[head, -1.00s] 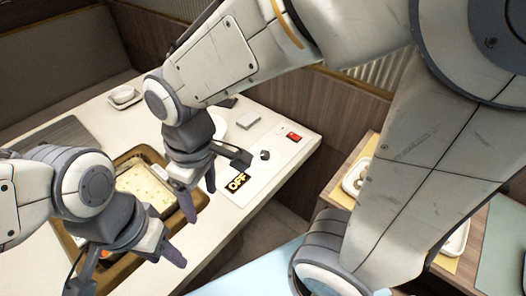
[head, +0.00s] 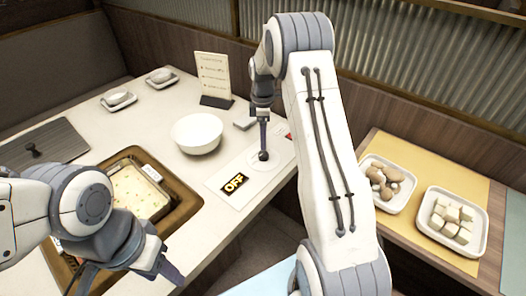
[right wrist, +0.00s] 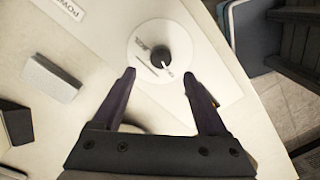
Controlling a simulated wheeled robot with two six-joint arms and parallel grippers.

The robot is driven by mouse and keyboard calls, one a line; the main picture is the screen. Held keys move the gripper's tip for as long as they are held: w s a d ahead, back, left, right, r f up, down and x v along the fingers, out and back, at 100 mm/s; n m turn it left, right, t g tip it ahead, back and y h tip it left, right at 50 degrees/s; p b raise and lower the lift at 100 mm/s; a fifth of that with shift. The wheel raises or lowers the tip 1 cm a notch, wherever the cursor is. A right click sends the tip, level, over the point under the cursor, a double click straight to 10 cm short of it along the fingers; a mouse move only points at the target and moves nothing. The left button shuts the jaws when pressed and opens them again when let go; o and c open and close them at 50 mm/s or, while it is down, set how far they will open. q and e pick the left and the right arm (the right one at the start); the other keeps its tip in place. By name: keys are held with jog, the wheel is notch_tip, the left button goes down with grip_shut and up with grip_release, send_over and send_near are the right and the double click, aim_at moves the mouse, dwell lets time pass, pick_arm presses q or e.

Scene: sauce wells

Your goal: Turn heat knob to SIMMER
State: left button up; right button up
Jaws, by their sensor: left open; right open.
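The heat knob (head: 263,156) is a small dark round knob on a white panel at the table's right side. In the right wrist view the knob (right wrist: 161,57) sits on a white dial disc (right wrist: 140,38) with small markings I cannot read. A yellow "OFF" display (head: 234,184) is in front of it. My right gripper (right wrist: 159,74) is open, its fingertips on either side just short of the knob in that view; contact is not visible. My left gripper (head: 165,272) is open and empty, low at the left near the wooden-framed pan.
A white bowl (head: 196,134) and a grey-white block (right wrist: 53,77) stand left of the panel. A menu stand (head: 215,80) is behind. A pan of broth (head: 140,192) sits in a wooden frame. Food trays (head: 452,219) are on the side table at right.

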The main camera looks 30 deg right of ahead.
aim_at(263, 153)
jog(key=f, duration=0.6)
jog(key=shift+s+a+f, duration=0.15)
jog(key=shift+s+f, duration=0.05)
jog(key=shift+f, duration=0.15)
grip_shut()
